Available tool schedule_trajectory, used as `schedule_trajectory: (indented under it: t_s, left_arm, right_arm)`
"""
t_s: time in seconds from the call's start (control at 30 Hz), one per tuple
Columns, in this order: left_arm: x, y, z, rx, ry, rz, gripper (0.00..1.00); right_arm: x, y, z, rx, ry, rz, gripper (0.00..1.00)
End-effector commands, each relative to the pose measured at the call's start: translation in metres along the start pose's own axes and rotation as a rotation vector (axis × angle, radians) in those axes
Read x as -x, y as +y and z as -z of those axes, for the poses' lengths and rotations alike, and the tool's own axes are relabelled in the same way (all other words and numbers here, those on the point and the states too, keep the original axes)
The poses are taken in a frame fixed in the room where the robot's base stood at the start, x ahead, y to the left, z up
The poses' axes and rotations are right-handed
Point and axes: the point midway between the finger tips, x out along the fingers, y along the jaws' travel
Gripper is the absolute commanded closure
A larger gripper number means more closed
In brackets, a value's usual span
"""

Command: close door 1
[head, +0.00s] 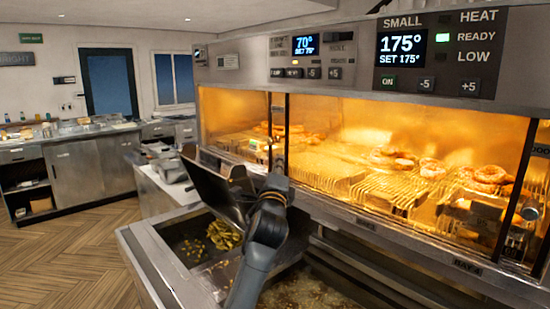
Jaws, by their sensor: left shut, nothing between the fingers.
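The lit cabinet of the frying range has glass fronts: a narrower left pane (235,112) and a wide right pane (350,120), with a dark upright frame between them. I cannot tell which one is door 1, as the small labels are not clearly readable. My left gripper (236,178) is in front of the cabinet's lower left edge, at the end of my dark grey arm. It looks shut and empty; its fingertips are partly hidden. I cannot tell whether it touches the cabinet. My right gripper is not in view.
Below my left arm is a steel bin (185,245) with chips, beside a fryer with bubbling oil (305,290). Wire racks (390,188) with fried food stand inside the cabinet. A steel counter (88,170) stands at the far left. The wooden floor (65,255) between is clear.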

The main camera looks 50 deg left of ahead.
Motion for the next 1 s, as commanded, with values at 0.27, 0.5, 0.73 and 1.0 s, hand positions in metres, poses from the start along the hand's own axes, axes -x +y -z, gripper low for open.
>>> schedule_trajectory:
  t_s: [0.27, 0.5, 0.73, 1.0]
  left_arm:
    - [0.013, 0.036, 0.013, 0.001, 0.001, -0.001, 1.0]
    - [0.015, 0.046, 0.017, 0.001, 0.0, 0.0, 1.0]
    - [-0.011, 0.043, 0.015, 0.001, -0.001, -0.002, 1.0]
    - [-0.061, 0.043, 0.015, 0.003, 0.0, -0.003, 1.0]
  right_arm:
    - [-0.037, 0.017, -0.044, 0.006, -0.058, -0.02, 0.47]
    - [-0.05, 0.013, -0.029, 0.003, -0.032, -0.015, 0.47]
    - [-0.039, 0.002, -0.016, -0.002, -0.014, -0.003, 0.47]
    - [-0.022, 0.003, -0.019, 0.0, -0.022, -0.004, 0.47]
